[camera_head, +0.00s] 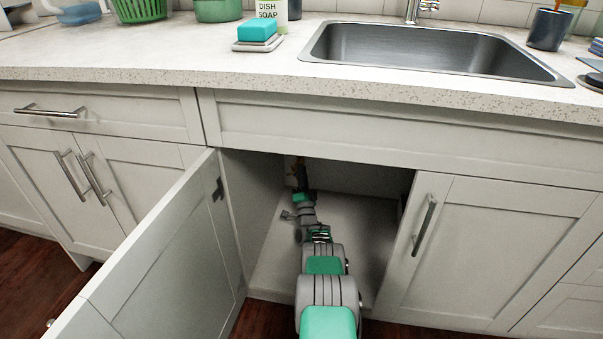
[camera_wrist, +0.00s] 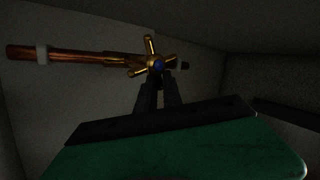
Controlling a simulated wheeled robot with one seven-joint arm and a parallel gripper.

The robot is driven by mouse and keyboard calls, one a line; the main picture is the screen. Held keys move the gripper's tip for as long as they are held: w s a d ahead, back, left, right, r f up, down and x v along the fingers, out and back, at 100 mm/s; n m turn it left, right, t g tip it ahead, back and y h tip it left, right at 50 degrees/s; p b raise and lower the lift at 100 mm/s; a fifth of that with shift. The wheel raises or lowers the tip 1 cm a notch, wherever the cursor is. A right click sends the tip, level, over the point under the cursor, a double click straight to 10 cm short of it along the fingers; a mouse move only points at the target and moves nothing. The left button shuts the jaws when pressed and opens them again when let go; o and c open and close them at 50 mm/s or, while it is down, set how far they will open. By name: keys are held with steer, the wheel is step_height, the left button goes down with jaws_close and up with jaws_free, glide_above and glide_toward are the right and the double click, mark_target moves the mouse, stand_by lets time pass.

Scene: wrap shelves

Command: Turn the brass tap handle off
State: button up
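The brass tap handle (camera_wrist: 150,42) shows in the wrist view, with several spokes around a blue centre cap. It sits on a copper pipe (camera_wrist: 75,54) along the cabinet's inner wall. My gripper (camera_wrist: 159,77) is just below the handle's hub, its two dark fingers pointing at it. A narrow gap shows between the fingers. The picture is too dark to tell whether they touch the handle or hold a spoke. In the head view my arm reaches into the open cabinet under the sink, and the handle is hardly visible there.
The cabinet door (camera_head: 165,262) stands open to the left of my arm. A closed door (camera_head: 490,250) is on the right. The counter edge (camera_head: 300,84) and the front panel lie above the opening. The sink (camera_head: 430,50) is overhead. The cabinet floor (camera_head: 365,225) looks mostly clear.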

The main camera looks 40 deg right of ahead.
steer(key=o, duration=0.4)
steer(key=shift+s, duration=0.1)
steer(key=p+v, duration=0.3)
steer(key=v, duration=0.4)
steer(key=shift+s+a+f, duration=0.2)
steer(key=shift+c, duration=0.3)
